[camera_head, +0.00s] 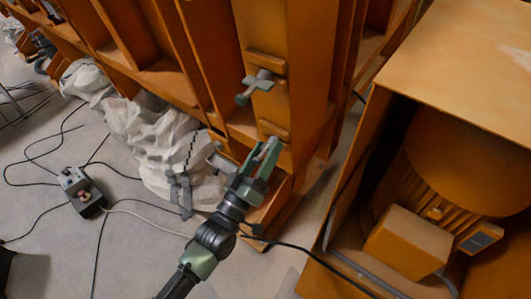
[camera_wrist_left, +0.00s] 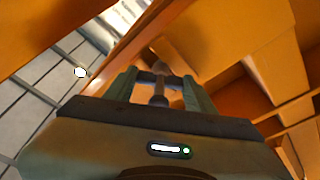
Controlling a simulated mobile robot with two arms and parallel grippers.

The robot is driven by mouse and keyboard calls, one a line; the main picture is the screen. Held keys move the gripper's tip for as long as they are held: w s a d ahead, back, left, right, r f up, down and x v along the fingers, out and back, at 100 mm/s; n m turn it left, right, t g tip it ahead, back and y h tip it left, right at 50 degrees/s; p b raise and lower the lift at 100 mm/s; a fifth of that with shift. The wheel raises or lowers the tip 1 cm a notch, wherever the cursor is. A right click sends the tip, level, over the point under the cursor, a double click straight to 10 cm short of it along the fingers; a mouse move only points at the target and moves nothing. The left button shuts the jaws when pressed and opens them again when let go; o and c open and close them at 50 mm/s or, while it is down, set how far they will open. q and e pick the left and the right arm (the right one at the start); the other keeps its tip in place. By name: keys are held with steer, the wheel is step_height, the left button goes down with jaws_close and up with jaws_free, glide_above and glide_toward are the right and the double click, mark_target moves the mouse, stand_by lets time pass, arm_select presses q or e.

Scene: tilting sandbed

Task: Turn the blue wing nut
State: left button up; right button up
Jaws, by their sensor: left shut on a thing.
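My left gripper (camera_head: 268,150) reaches up from the bottom of the head view to the lower orange block on the upright orange post. In the left wrist view its two green fingers (camera_wrist_left: 159,92) are shut on a small T-shaped wing nut (camera_wrist_left: 159,88). The nut looks dull grey-brown there, so I cannot confirm a blue colour. In the head view the fingers mostly hide it. A second wing nut (camera_head: 257,84), grey-green with a crossbar, sticks out of the upper block on the same post, above and apart from the gripper. My right gripper is not in view.
An orange housing (camera_head: 450,60) with a large drum and a box stands at right, close to the arm. White crumpled sheeting (camera_head: 160,140), a small control box (camera_head: 80,190) and loose cables lie on the floor at left. A grey clamp (camera_head: 181,193) hangs near the sheeting.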

arm_select(q)
steer(key=m, duration=0.3)
steer(key=m+h, duration=0.1)
steer(key=m, duration=0.1)
steer(key=shift+f+m+h+b, duration=0.2)
steer(key=shift+m+h+b, duration=0.1)
steer(key=shift+m+b, duration=0.1)
steer(key=o, duration=1.4)
steer(key=shift+r, duration=0.1)
steer(key=shift+a, duration=0.1)
steer(key=b+v, duration=0.1)
steer(key=v, duration=0.6)
steer(key=shift+s+a, duration=0.2)
steer(key=shift+s, duration=0.1)
